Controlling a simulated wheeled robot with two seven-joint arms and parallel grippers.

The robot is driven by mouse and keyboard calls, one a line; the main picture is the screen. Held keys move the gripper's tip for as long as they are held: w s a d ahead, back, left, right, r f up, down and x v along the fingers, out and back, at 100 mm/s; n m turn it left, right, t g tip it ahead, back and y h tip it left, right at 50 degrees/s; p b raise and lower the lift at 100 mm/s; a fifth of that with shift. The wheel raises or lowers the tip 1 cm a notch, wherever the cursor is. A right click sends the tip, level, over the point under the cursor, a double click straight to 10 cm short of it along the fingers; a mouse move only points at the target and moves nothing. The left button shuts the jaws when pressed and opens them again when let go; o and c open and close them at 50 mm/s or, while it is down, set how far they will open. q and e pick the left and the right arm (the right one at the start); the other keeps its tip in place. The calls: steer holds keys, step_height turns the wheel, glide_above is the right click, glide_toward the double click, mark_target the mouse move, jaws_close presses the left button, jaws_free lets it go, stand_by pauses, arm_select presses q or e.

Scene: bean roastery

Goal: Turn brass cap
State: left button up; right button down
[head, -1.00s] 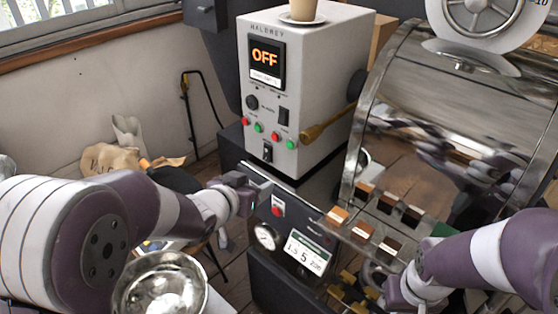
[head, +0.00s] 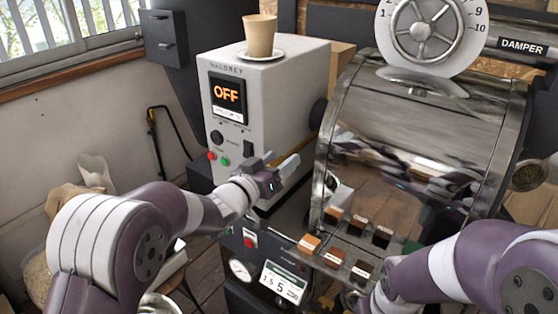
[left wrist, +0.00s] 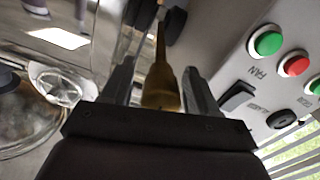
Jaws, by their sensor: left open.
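A brass handle with a thick rounded end (head: 289,162) sticks out beside the control box, partly hidden behind my left gripper. In the left wrist view its thick brass end (left wrist: 162,88) lies between the two fingers, with a gap on each side. My left gripper (head: 279,172) is open around or just short of it; the exact depth is hard to judge. I cannot tell for sure which brass part is the cap. My right arm reaches in from the right, and its gripper end is at the bottom edge, too cut off to read its fingers.
The white control box (head: 277,75) shows OFF and carries a cup (head: 260,36) on a saucer. The shiny roaster drum (head: 430,120) stands right of it. Small sample blocks (head: 337,257) sit in front. Coloured buttons (left wrist: 267,42) are close to the left gripper.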

arm_select(q)
steer(key=shift+w+d, duration=0.1)
steer(key=c, duration=1)
